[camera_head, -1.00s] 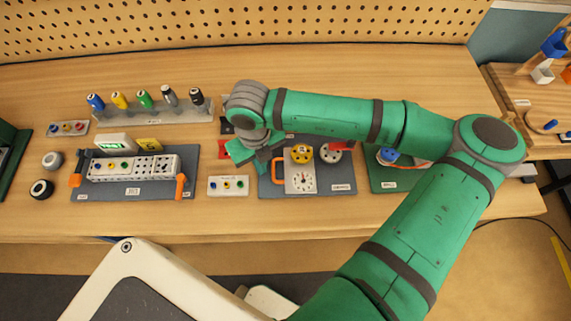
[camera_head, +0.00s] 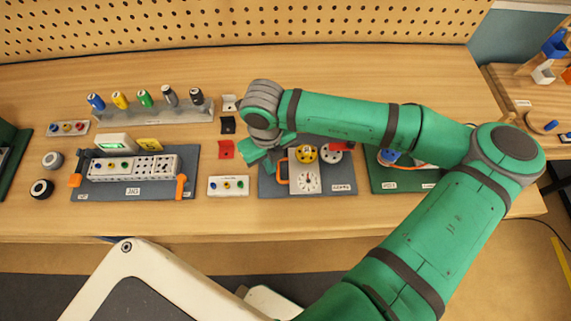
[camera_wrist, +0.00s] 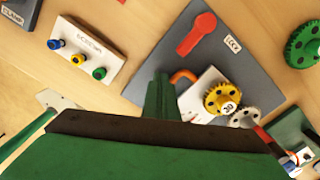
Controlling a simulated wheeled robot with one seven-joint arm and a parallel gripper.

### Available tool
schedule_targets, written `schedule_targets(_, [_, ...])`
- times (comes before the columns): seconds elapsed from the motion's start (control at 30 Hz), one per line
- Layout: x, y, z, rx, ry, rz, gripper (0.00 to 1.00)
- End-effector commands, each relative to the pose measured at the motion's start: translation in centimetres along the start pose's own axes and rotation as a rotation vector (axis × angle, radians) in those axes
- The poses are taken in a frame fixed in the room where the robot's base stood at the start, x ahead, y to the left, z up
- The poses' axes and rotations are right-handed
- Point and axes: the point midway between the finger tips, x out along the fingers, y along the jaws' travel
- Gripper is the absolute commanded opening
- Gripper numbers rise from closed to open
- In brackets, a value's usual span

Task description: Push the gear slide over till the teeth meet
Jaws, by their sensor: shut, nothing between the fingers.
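The gear slide is a white plate (camera_head: 306,181) with a dial, an orange loop handle (camera_head: 282,173) on its left and a yellow gear (camera_head: 305,154) at its back. It sits on a blue-grey board (camera_head: 340,184). A grey gear (camera_head: 332,150) is right of the yellow one. In the wrist view the yellow gear (camera_wrist: 222,98) and grey gear (camera_wrist: 243,118) are very close; I cannot tell whether the teeth mesh. My gripper (camera_head: 268,165) is shut and empty, low at the handle's left side. In the wrist view its fingers (camera_wrist: 160,97) are beside the handle (camera_wrist: 183,76); contact is unclear.
A white panel with three knobs (camera_head: 228,186) lies left of the board. Red and black blocks (camera_head: 226,149) stand behind it. A green board (camera_head: 385,184) is to the right, partly under my arm. The front table strip is clear.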

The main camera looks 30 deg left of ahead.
Motion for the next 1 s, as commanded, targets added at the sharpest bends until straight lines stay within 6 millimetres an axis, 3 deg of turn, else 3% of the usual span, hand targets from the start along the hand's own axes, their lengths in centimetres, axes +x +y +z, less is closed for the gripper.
schedule_targets(0.47, [-0.3, -0.7, -0.4, 0.001, 0.000, -0.001, 0.00])
schedule_targets(1.0, [-4.8, -0.1, 0.0, 0.000, -0.001, -0.002, 0.00])
